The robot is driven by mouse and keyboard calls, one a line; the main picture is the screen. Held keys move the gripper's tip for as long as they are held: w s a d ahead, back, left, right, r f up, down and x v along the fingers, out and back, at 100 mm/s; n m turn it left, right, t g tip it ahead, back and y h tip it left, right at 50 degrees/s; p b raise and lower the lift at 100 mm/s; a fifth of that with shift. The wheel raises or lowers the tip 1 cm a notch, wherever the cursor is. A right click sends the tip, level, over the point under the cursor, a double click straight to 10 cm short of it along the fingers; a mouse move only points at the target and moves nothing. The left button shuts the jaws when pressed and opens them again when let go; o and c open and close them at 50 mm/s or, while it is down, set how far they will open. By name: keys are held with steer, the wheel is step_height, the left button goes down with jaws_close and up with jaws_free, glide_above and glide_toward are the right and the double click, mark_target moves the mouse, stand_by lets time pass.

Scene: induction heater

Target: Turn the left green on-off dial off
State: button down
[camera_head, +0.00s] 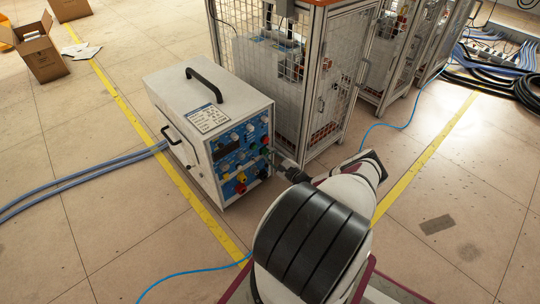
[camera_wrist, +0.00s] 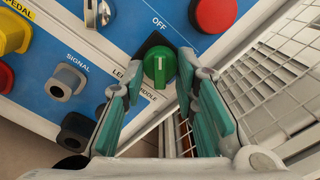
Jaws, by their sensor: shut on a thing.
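The green dial (camera_wrist: 159,66) sits on a black square plate on the blue front panel (camera_wrist: 120,32) of the heater. In the wrist view its white mark runs nearly straight up and down, and "OFF" is printed above it. My gripper (camera_wrist: 158,78) has its teal-padded fingers on either side of the dial and is shut on it. In the head view, my gripper (camera_head: 279,160) reaches the right edge of the heater's panel; the dial there is too small and covered to make out well.
The heater (camera_head: 205,108) is a white box with a black top handle. A mesh cage (camera_head: 322,100) stands close behind. Blue hoses (camera_head: 85,177) lie at left.

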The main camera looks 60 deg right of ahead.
steer(key=shift+n, duration=0.5)
steer(key=c, duration=1.3)
jaws_free()
steer(key=v, duration=1.2)
